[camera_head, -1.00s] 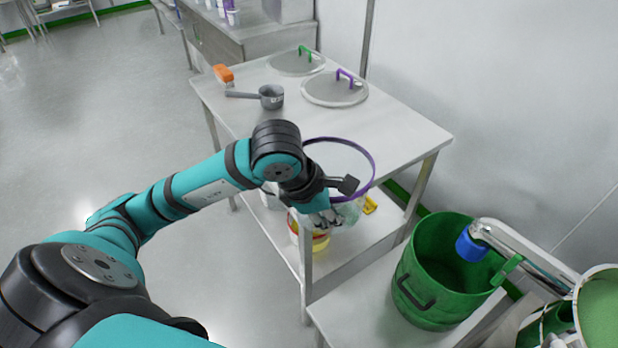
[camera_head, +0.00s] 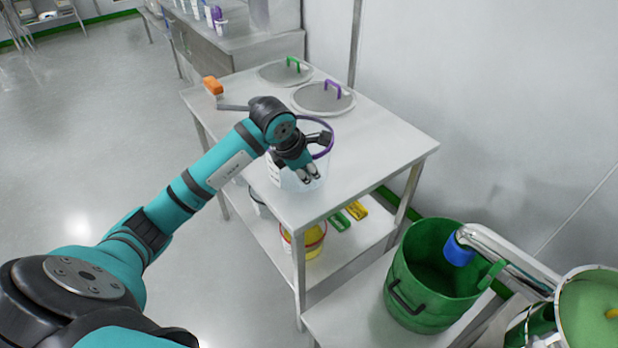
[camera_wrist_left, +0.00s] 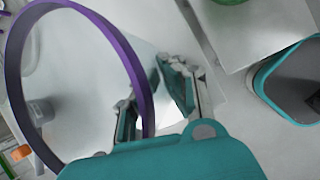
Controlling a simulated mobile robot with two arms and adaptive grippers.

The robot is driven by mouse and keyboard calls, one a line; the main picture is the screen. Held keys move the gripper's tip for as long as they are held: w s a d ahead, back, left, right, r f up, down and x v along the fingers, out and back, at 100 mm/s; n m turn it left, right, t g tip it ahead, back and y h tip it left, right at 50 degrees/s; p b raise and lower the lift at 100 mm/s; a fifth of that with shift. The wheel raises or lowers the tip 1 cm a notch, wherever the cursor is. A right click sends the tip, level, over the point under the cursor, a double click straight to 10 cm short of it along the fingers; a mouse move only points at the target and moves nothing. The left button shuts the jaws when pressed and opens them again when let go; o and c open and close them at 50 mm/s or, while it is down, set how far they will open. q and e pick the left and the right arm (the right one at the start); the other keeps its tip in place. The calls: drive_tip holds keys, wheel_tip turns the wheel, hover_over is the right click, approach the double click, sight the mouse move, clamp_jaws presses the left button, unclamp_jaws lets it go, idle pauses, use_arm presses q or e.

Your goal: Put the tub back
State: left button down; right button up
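The tub (camera_head: 281,180) is clear, with a purple rim and markings on its side. It is upright at the tabletop near the left edge; whether its base touches the top is hard to tell. My left gripper (camera_head: 309,173) reaches over it from the left and points down at its near side. In the left wrist view, the purple rim (camera_wrist_left: 136,68) runs between the two fingers (camera_wrist_left: 153,100), with gaps visible beside it, so the gripper looks open around the rim. My arm hides part of the tub. My right gripper is in neither view.
The steel table (camera_head: 370,150) holds a purple-handled lid (camera_head: 322,98), a green-handled lid (camera_head: 284,72), an orange brush (camera_head: 213,85) and a grey scoop (camera_head: 234,107), partly hidden. A green bucket (camera_head: 433,285) stands lower right. The tabletop's right side is clear.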

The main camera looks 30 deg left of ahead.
sight(311, 184)
use_arm(q)
drive_tip(key=shift+f+p, duration=0.6)
drive_tip(key=shift+f, duration=1.15)
drive_tip(key=c, duration=1.5)
unclamp_jaws()
drive_tip(key=shift+b+v, duration=0.8)
drive_tip(key=shift+v, duration=5.25)
drive_tip(key=shift+a, duration=0.1)
